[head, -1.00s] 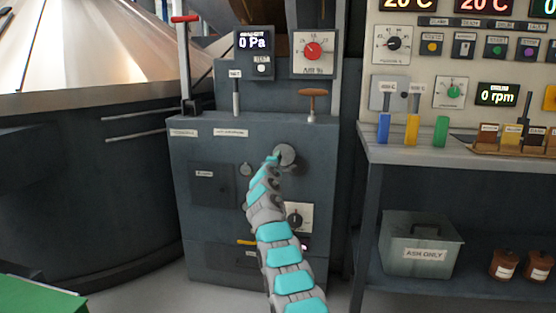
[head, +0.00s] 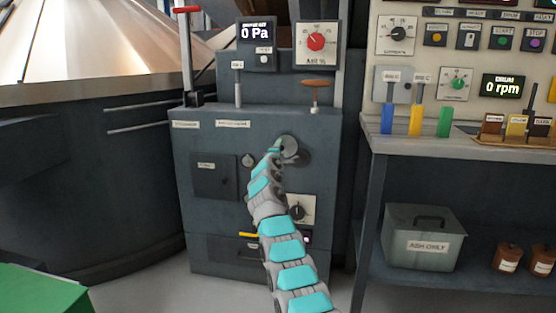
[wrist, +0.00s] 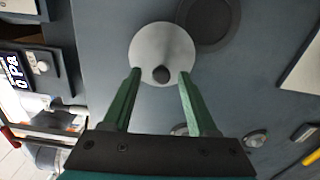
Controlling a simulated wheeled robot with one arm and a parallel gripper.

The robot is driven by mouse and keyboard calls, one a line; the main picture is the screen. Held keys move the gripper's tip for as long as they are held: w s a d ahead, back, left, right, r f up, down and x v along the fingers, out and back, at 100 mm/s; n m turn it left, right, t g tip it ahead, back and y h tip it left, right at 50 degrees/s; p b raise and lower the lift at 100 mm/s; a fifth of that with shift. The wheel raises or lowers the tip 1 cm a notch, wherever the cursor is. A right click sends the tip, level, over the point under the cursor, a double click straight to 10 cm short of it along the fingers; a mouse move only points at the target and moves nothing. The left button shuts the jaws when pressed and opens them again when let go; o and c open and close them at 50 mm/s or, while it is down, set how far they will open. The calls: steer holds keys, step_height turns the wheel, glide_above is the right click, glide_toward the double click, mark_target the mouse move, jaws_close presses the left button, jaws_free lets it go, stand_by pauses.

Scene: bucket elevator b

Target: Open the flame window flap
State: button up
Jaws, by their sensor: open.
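The flame window flap is a light grey round disc (head: 289,146) on the front of the dark grey cabinet. In the wrist view the flap (wrist: 150,42) has a small dark knob (wrist: 161,74) near its edge. A dark round window (wrist: 208,20) lies beside the flap and is mostly uncovered; in the head view it shows (head: 301,158) just below and right of the flap. My gripper (wrist: 160,76) is open, its two green fingers on either side of the knob. Contact with the knob cannot be told. In the head view my gripper (head: 275,150) is at the flap's left edge, partly hidden.
A small round knob (head: 248,160) and a square dark door (head: 214,176) sit left of my arm. A dial plate (head: 302,209) is below the window. A wooden-handled lever (head: 314,92) stands on the cabinet top. A bench (head: 372,150) stands to the right.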

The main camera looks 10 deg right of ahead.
steer(key=b+v, duration=0.4)
steer(key=v, duration=0.3)
stand_by(0.4)
